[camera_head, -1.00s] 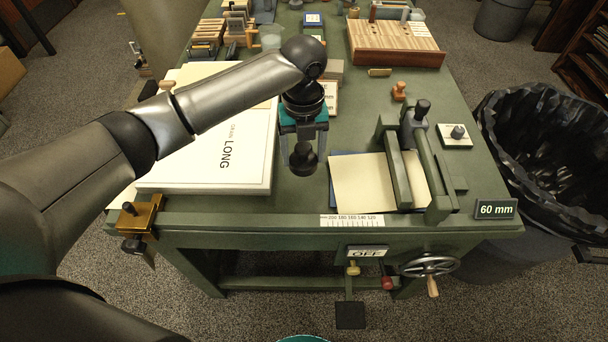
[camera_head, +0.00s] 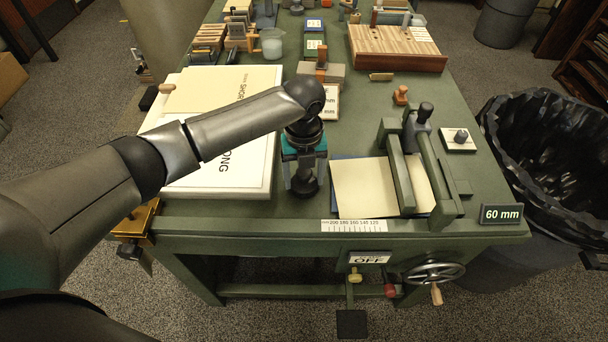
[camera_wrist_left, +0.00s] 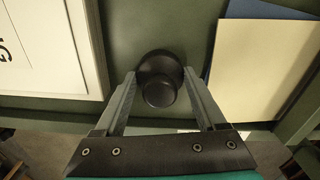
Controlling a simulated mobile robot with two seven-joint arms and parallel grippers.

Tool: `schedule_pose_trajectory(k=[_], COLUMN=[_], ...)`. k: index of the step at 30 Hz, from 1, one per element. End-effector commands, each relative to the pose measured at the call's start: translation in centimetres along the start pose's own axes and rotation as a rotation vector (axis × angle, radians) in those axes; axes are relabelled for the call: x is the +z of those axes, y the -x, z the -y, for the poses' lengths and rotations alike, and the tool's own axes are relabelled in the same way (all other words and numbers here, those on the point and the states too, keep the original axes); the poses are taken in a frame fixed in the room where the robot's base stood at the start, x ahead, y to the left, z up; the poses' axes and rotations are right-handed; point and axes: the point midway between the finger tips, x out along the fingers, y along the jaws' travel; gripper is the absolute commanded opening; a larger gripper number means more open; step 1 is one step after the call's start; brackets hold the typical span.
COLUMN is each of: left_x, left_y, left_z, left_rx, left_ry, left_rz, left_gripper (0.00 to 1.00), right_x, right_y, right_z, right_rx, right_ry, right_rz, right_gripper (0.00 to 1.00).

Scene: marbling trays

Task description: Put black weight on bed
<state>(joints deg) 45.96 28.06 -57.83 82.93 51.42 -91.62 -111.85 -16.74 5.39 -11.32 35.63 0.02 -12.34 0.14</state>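The black weight (camera_head: 303,185) is a round, dark piece with a knob. It is at the front of the green table, between the white board and the cream sheet. My left gripper (camera_head: 303,178) points down over it, its fingers on either side. In the left wrist view the weight (camera_wrist_left: 160,68) sits between the fingertips (camera_wrist_left: 160,80), which close in on its sides. I cannot tell whether its underside touches the green surface (camera_head: 300,212). Nothing in view is clearly marked as the bed. My right gripper is not in view.
A white board (camera_head: 262,185) lies left of the gripper. A cream sheet (camera_head: 362,187) on a blue one lies right, under a green frame (camera_head: 400,175). A small dark knobbed piece (camera_head: 460,136) sits on a white card. A wooden block (camera_head: 395,50) stands behind.

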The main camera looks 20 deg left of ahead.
Motion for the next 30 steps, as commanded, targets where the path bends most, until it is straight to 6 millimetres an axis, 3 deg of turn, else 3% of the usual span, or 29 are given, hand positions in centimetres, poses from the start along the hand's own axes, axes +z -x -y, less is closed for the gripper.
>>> schedule_pose_trajectory(k=[1, 7, 17, 30], left_x=[0.0, 0.0, 0.0, 0.1], left_y=[0.0, 0.0, 0.5, 9.2], left_z=[0.0, 0.0, 0.0, 0.1], left_rx=[0.0, 0.0, 0.0, -0.002], left_ry=[-0.001, -0.001, 0.0, -0.001], left_rz=[0.0, -0.001, 0.0, 0.003], left_gripper=[0.77, 1.0, 1.0, 1.0], right_x=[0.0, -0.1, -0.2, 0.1], right_y=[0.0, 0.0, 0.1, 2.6], right_z=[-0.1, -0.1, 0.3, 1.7], right_rx=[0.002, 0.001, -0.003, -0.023], right_ry=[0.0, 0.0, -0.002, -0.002], right_rz=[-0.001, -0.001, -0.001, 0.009], right_gripper=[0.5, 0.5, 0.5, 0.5])
